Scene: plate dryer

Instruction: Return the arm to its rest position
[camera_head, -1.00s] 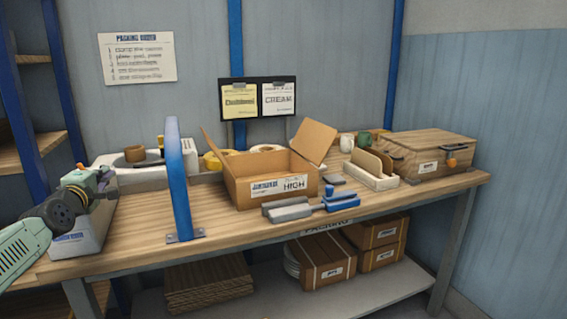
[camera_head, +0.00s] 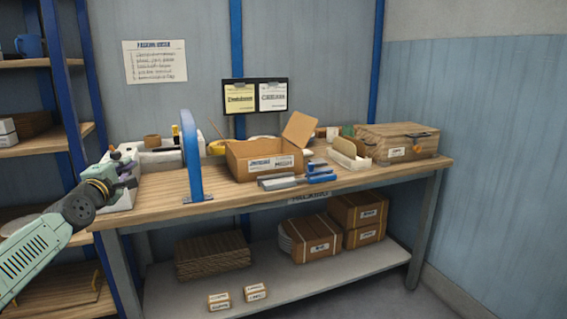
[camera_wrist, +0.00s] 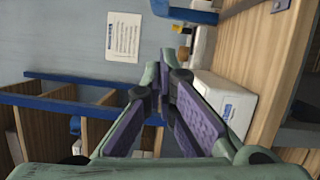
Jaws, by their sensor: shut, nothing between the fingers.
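A white bin (camera_wrist: 222,105) is to the right of the fingers in the wrist view. In the head view my gripper partly covers this bin.
A blue upright frame (camera_head: 191,155) stands on the bench's left part. An open cardboard box (camera_head: 262,160), blue-and-grey tools (camera_head: 295,180) and a wooden chest (camera_head: 397,142) lie further right. A blue-posted shelf (camera_head: 40,145) stands behind my arm. Small boxes (camera_head: 255,292) are on the lower shelf.

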